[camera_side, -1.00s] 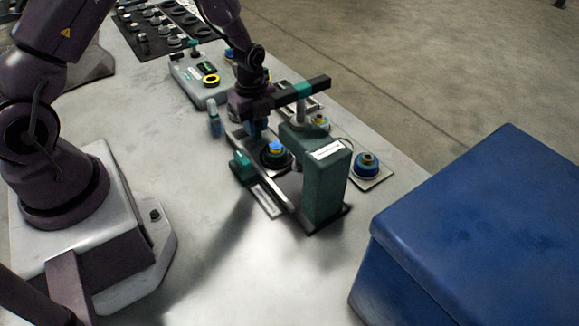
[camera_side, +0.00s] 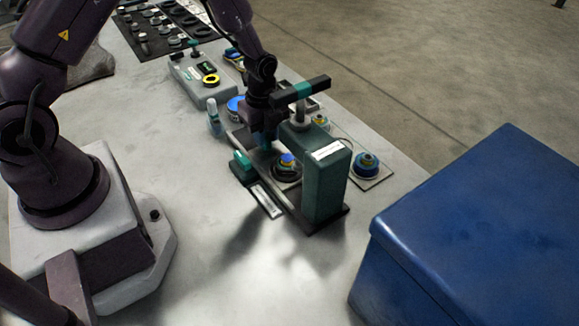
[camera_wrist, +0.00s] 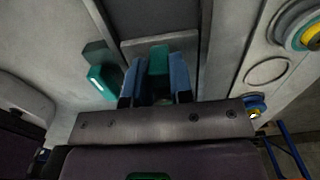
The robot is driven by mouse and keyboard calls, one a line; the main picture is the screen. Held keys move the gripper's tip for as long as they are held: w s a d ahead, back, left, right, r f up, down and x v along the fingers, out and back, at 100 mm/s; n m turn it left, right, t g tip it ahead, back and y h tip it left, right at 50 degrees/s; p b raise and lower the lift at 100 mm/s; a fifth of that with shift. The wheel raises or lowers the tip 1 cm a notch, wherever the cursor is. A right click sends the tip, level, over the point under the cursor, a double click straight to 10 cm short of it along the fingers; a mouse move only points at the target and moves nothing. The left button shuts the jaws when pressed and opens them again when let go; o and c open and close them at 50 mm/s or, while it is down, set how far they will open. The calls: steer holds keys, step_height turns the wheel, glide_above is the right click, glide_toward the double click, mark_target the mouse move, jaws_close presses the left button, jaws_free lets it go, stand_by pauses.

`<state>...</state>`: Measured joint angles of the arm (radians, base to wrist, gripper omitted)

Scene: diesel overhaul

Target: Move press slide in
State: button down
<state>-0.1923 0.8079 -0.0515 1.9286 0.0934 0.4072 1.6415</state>
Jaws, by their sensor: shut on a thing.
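The press (camera_side: 325,188) is a green upright body with a dark lever bar across its top, right of centre in the side view. My gripper (camera_side: 263,146) is low over the slide's near-arm end in the side view. In the wrist view, its blue fingers are shut on a teal slide handle (camera_wrist: 158,61), one on each side. The grey slide plate (camera_wrist: 150,44) runs ahead of the handle. The handle is hidden in the side view.
A teal block (camera_side: 241,165) stands left of the slide. A blue-and-yellow part (camera_side: 365,165) sits on a plate right of the press. A grey control box (camera_side: 203,80) is behind. A large blue bin (camera_side: 475,235) stands right. The front table surface is clear.

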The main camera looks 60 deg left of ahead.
stand_by(0.3)
steer(key=shift+d, duration=1.95)
steer(key=c, duration=1)
jaws_free()
steer(key=shift+c, duration=0.2)
steer(key=shift+r, duration=2.75)
step_height(320, 180, up, 4)
